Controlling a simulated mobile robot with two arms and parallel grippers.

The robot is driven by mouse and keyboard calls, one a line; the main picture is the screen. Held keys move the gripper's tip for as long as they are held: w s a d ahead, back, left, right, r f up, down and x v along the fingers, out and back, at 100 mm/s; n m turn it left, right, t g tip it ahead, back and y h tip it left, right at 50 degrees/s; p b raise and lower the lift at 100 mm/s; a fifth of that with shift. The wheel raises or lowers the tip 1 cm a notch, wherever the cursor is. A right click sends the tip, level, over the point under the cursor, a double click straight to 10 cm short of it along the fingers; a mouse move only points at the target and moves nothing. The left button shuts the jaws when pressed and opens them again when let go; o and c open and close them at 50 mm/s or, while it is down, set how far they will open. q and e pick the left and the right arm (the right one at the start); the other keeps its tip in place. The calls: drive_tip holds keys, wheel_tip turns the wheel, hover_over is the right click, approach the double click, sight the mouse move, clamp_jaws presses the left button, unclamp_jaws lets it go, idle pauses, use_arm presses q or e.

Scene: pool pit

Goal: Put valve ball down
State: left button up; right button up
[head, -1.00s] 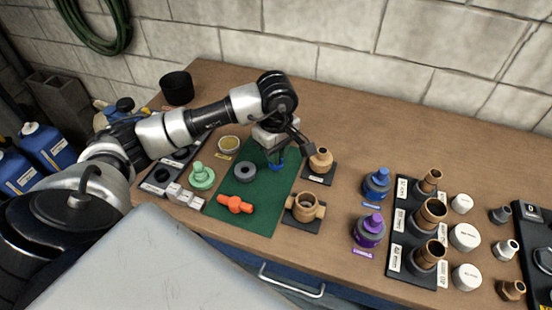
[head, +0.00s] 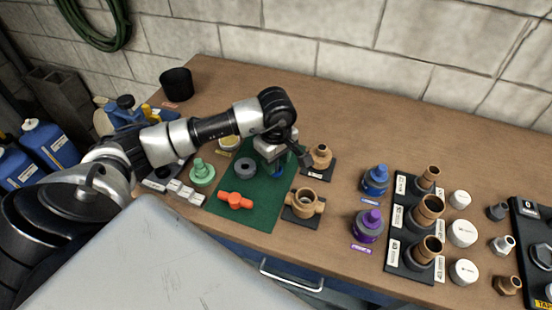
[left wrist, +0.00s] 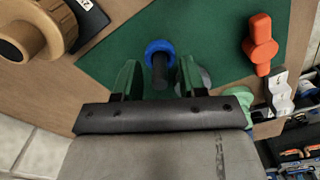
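The valve ball, which I take to be the blue round piece with a dark stem (left wrist: 160,62), is over the green mat (left wrist: 215,30) and between the fingers of my left gripper (left wrist: 158,75). Green mat shows between the piece and both fingers, so the gripper looks open around it. In the head view my left gripper (head: 285,160) is low over the mat's right side and mostly hides the blue piece (head: 277,171). I cannot tell for certain whether the piece rests on the mat. My right gripper is not in view.
On the mat lie a grey ring (head: 245,168) and an orange handle (head: 236,200). Right of it stand a brass fitting (head: 320,157) and a brass valve body (head: 303,204). A green part (head: 202,172) stands left. Blue (head: 375,180) and purple (head: 369,224) bottles stand farther right.

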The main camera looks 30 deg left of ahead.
use_arm(q)
drive_tip(key=shift+r, duration=0.3)
wheel_tip(320, 180, up, 12)
drive_tip(key=b, duration=0.2)
drive_tip(key=shift+f, duration=0.15)
idle(0.4)
